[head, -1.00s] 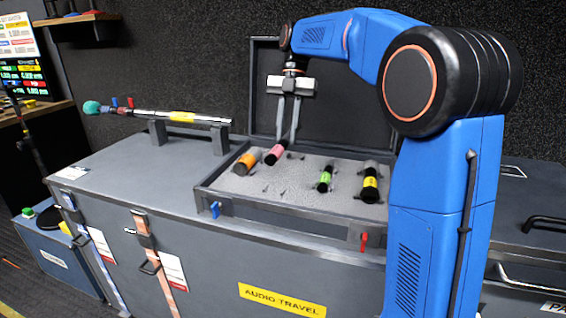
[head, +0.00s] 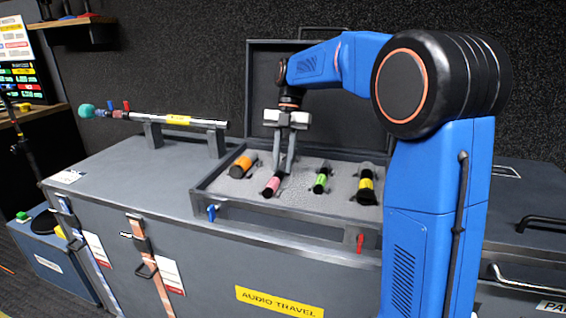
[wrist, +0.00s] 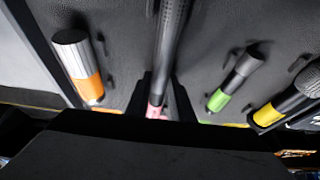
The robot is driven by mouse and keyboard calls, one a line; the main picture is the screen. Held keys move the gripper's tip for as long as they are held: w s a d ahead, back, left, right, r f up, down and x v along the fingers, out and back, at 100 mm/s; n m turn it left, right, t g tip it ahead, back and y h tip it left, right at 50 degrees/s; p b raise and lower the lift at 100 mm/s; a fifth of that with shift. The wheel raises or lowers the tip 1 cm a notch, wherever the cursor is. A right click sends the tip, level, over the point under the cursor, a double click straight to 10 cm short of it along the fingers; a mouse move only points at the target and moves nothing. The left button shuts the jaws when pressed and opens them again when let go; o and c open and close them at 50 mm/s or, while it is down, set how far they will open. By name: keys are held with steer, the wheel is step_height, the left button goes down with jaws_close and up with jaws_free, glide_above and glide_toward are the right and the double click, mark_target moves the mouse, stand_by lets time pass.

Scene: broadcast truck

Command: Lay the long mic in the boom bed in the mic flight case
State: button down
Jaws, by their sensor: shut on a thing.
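The long mic is dark with a pink band (head: 271,184). In the wrist view its long black barrel (wrist: 171,45) runs up the middle between my fingers, with the pink band at the lower end. My gripper (head: 281,172) is shut on it, fingers pointing down. The mic is low over the grey foam of the open mic flight case (head: 280,212), between the orange-banded mic and the green-banded mic. I cannot tell whether it touches the foam. The boom bed under it is hidden or not distinct.
An orange-banded mic (head: 242,166) lies left in the case; a green-banded mic (head: 320,182) and a yellow-banded mic (head: 366,187) lie right. The open lid (head: 345,110) stands behind. A boom pole (head: 200,123) rests on two stands left of the case. The lower left trunk top is clear.

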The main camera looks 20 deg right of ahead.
steer(key=shift+f, duration=0.1)
steer(key=c, duration=1.5)
jaws_free()
steer(key=shift+c, duration=0.2)
steer(key=v, duration=1.2)
